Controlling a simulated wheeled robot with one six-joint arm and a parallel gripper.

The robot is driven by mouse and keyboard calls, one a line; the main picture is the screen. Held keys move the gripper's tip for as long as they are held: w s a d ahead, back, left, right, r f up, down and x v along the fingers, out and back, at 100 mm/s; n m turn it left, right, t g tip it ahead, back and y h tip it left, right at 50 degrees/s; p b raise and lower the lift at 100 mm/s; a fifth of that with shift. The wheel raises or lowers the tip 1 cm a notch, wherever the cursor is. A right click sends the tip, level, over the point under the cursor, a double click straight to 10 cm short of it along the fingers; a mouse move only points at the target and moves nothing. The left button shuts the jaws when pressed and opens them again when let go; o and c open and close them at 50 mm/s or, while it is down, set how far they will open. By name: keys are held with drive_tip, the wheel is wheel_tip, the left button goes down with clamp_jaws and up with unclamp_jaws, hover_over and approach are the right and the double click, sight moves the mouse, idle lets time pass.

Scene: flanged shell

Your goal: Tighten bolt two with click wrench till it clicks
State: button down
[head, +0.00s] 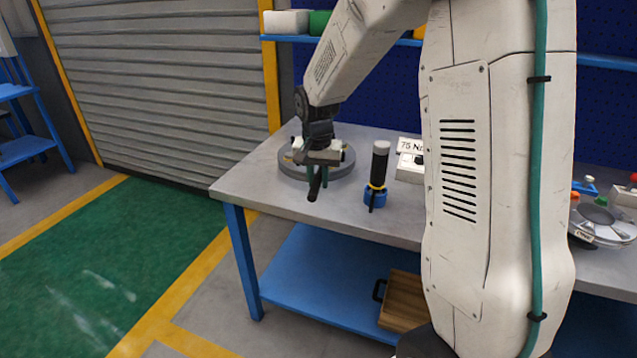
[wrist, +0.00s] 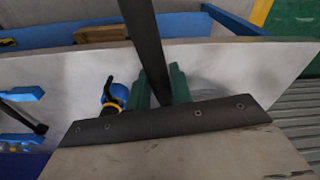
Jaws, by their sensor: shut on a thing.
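My gripper (head: 317,178) is above the front of a round grey flanged shell (head: 345,168) on the bench. Its green fingers, also in the wrist view (wrist: 162,88), are shut on a long black bar, which looks like the handle of the click wrench (wrist: 147,40). In the head view the wrench's dark end (head: 314,190) points down and toward the front. The wrench's head is hidden, so I cannot tell whether it sits on a bolt. Bolt two cannot be picked out; my gripper covers much of the shell.
A black cylinder with a yellow band in a blue base (head: 375,196) stands right of the shell. Behind it is a box with a "75" sign (head: 411,146). A round tray (head: 600,226) is at the far right. The bench's left front corner (head: 235,190) is clear.

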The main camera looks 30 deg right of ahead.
drive_tip(key=shift+r, duration=2.05)
